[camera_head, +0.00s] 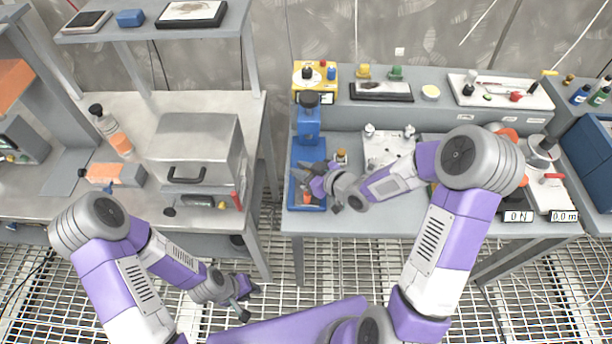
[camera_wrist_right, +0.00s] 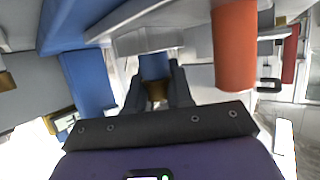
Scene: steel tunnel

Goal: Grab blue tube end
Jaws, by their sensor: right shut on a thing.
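My right gripper (camera_head: 312,184) is over the blue stand on the middle bench. In the right wrist view the right gripper (camera_wrist_right: 158,92) is shut on a small blue tube end (camera_wrist_right: 155,66) with a brass-coloured part below it. The tube end sits between the two dark fingers; its far side is hidden. In the head view the gripper covers it. My left gripper (camera_head: 247,299) hangs low over the grating, in front of the left bench, empty with its fingers apart.
The blue stand (camera_head: 309,124) rises close behind my right gripper. An orange cylinder (camera_wrist_right: 235,45) is close by in the wrist view. A grey metal box (camera_head: 195,145) stands on the left bench. Trays and small parts fill the bench to the right.

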